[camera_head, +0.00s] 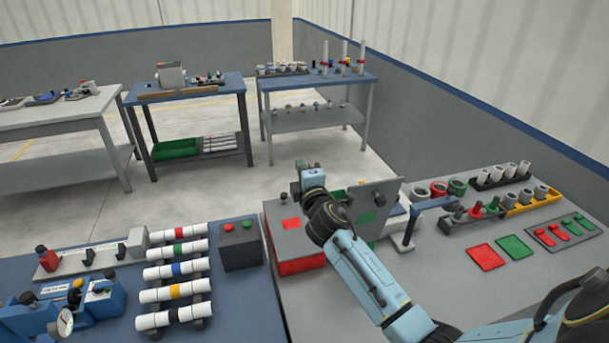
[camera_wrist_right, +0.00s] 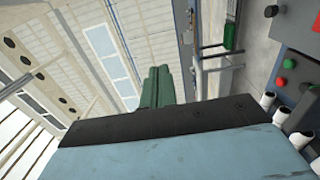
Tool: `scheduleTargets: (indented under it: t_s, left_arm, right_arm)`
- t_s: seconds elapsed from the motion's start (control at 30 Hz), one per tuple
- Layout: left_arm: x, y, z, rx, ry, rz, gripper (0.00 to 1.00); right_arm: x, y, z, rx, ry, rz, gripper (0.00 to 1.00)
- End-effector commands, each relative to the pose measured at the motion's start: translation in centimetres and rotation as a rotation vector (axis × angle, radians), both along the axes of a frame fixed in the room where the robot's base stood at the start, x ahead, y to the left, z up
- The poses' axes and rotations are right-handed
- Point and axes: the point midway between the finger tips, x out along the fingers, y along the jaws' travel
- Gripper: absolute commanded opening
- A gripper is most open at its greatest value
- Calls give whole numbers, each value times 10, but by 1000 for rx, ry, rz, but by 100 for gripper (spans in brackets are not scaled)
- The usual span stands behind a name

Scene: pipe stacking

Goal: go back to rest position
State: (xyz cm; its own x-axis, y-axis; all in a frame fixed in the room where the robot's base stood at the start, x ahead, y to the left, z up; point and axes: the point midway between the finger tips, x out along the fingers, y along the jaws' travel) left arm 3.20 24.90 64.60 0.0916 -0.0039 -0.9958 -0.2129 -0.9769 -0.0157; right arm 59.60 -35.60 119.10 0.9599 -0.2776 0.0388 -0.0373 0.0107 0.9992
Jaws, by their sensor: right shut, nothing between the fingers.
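My right arm comes in from the lower right in the head view. White pipes with coloured bands (camera_head: 175,270) lie stacked in a row on the blue bench at the left, apart from my gripper. My left gripper is not in view.
A dark box with red and green buttons (camera_head: 240,243) stands beside the pipes. Fittings and trays, including a red square (camera_head: 486,257), lie on the grey bench at the right. More tables (camera_head: 185,90) stand at the back across open floor.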

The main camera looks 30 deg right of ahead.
Motion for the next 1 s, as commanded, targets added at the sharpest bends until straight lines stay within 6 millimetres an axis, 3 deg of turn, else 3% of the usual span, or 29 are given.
scheduleTargets:
  t_s: [0.03,0.1,0.3,0.57,0.73,0.83,0.93,1.0]
  left_arm:
    - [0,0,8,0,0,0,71]
    - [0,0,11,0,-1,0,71]
    - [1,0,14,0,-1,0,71]
    - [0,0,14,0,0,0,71]
    - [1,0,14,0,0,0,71]
    - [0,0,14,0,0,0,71]
    - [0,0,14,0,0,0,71]
    - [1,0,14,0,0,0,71]
  right_arm:
    - [1,-1,18,-5,-6,1,0]
    - [0,0,35,-6,-5,3,0]
    - [0,0,74,-3,-4,1,0]
    - [0,0,99,0,0,1,0]
    - [0,0,100,1,2,0,0]
    - [-5,3,91,32,17,-1,0]
    - [-24,12,61,146,76,-11,0]
    - [-49,22,27,281,146,-31,0]
